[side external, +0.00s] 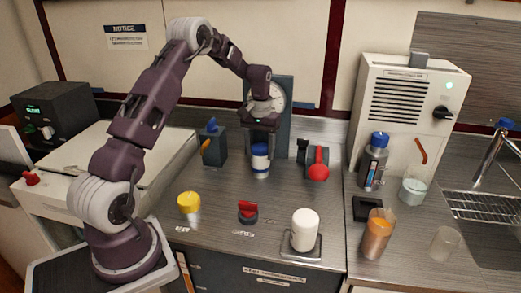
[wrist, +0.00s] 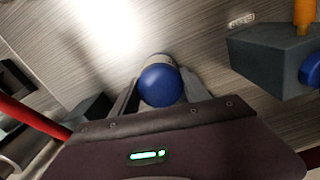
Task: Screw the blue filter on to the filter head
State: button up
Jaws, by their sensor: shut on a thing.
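The blue filter (side external: 260,163) is a white cylinder with a blue band in the side external view. In the wrist view its round blue end (wrist: 160,86) faces the camera. My gripper (side external: 260,146) points down from above and is shut on the filter. In the wrist view its two fingers (wrist: 160,96) stand on either side of the filter. The filter is upright, low over the counter; I cannot tell whether it touches it. I cannot tell which part is the filter head.
A dark block with an orange lever and blue knob (side external: 212,146) stands left of the filter. A yellow-topped filter (side external: 189,206), a red knob (side external: 248,211) and a white canister (side external: 305,230) are in front. Bare counter lies between.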

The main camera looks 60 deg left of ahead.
jog(key=o, duration=1.2)
jog(key=n, duration=0.8)
jog(key=shift+n, duration=0.4)
jog(key=n, duration=0.9)
jog(key=shift+n, duration=0.3)
